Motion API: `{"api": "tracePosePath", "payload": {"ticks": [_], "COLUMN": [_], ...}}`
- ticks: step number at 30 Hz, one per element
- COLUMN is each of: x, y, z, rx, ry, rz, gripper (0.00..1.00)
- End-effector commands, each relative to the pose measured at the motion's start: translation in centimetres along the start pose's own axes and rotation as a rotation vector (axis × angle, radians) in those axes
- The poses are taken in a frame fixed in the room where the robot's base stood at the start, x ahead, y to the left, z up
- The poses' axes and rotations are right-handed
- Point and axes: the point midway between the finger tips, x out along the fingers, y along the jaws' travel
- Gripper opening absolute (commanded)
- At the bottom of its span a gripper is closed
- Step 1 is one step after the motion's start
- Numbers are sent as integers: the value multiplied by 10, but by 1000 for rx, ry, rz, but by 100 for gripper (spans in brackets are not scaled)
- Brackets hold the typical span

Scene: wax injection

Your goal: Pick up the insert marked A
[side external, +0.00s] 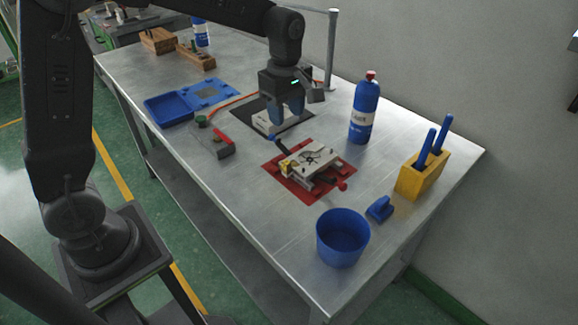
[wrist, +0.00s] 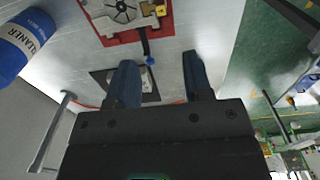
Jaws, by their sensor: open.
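My gripper (side external: 288,112) is open, pointing down over the black mat (side external: 296,129), with its dark blue fingers apart. In the wrist view, the gripper (wrist: 160,62) shows a gap between its fingers with nothing held. A pale block (side external: 262,123) lies on the black mat, partly hidden behind the fingers. Part of it also shows beside the left finger in the wrist view (wrist: 147,78). I cannot read a letter A on any part. A metal mould (side external: 312,157) sits on a red mat (side external: 292,185) in front of the gripper; the mould also shows in the wrist view (wrist: 122,14).
A cleaner bottle (side external: 364,112) and yellow holder (side external: 422,178) stand on the right. A blue bucket (side external: 342,240) and small blue object (side external: 380,209) are in front. A blue case (side external: 169,109) lies left, near a red-handled tool (side external: 222,143). A metal post (side external: 331,55) stands behind.

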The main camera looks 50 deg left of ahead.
Motion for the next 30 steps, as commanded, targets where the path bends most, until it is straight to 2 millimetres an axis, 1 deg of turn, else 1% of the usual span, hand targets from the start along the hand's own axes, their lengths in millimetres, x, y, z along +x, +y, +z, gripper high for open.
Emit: {"api": "tracePosePath", "payload": {"ticks": [5, 12, 15, 22, 30], "x": [20, 67, 80, 96, 133], "y": [2, 1, 1, 0, -2], "z": [0, 0, 0, 0, 1], "rx": [-27, -24, -24, -23, -23], "ry": [0, 0, 0, 0, 0], "rz": [-12, -12, -11, -9, -10], "gripper": [46, 46, 46, 46, 46]}}
